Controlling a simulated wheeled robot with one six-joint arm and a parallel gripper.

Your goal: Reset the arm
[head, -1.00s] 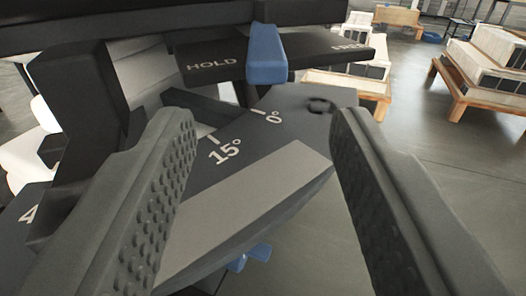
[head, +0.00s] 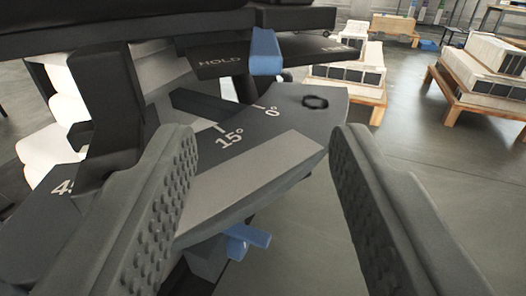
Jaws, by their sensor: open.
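My gripper (head: 262,150) is open, with its two dark fingers spread and nothing held between them. Beyond and below the fingers is a dark angle plate (head: 315,125) marked 0° and 15°, with a partly hidden mark starting with 4 at the left. A grey strip (head: 255,165) runs along the plate and shows between the fingers. A blue lever (head: 265,52) stands at a dark bar (head: 215,62) marked HOLD on the left; the lettering on its right side is hard to read. The left finger covers part of the plate.
A blue handle (head: 246,238) sticks out below the plate. Wooden pallets with pale boxed goods (head: 480,75) stand at the right, and another stack (head: 347,68) is behind the lever. The grey floor (head: 430,170) at the right is clear.

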